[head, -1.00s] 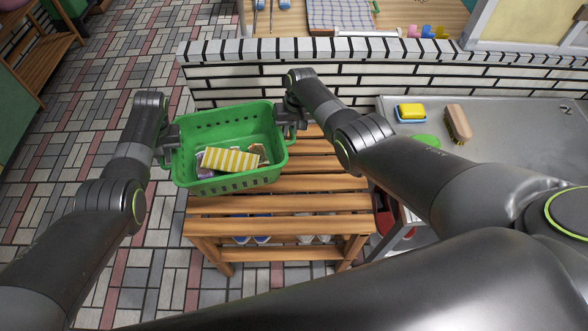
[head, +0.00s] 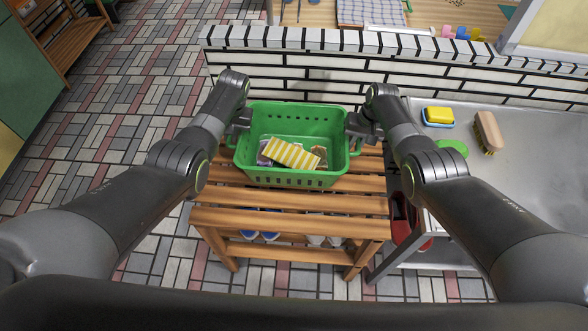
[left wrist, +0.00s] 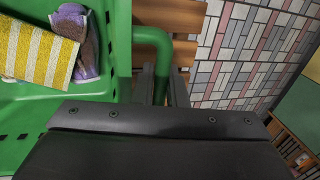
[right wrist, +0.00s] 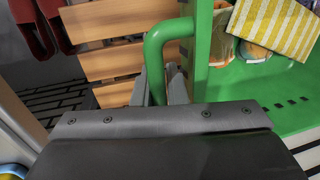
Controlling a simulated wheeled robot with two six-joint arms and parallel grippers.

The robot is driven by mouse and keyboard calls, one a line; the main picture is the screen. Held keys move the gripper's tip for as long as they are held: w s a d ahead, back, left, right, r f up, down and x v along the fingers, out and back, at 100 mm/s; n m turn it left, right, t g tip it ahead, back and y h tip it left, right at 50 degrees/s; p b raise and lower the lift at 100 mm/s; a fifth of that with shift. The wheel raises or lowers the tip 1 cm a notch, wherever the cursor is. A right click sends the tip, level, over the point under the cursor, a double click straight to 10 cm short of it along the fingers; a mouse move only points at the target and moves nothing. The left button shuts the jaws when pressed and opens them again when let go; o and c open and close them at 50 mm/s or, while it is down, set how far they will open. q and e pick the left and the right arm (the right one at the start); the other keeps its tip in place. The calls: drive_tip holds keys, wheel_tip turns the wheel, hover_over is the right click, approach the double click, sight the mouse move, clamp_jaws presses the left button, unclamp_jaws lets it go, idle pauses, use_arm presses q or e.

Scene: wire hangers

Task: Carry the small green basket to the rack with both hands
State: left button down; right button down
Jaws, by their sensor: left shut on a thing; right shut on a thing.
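The small green basket (head: 292,180) is over the slatted wooden rack (head: 290,218) in the head view. It looks level, and I cannot tell whether it touches the slats. A yellow-and-white striped cloth (head: 292,155) and a few partly hidden small items lie inside it. My left gripper (head: 240,122) is shut on the basket's left handle, a green loop that shows in the left wrist view (left wrist: 155,42). My right gripper (head: 358,128) is shut on the right handle, which shows in the right wrist view (right wrist: 155,50).
A white brick low wall (head: 300,85) stands right behind the rack. A metal counter (head: 540,140) with a yellow sponge (head: 438,115), a brush (head: 488,132) and a green item (head: 453,147) is at the right. Shoes (head: 260,235) sit on the rack's lower shelf. The tiled floor at left is clear.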

drive_tip(key=shift+f, duration=0.1)
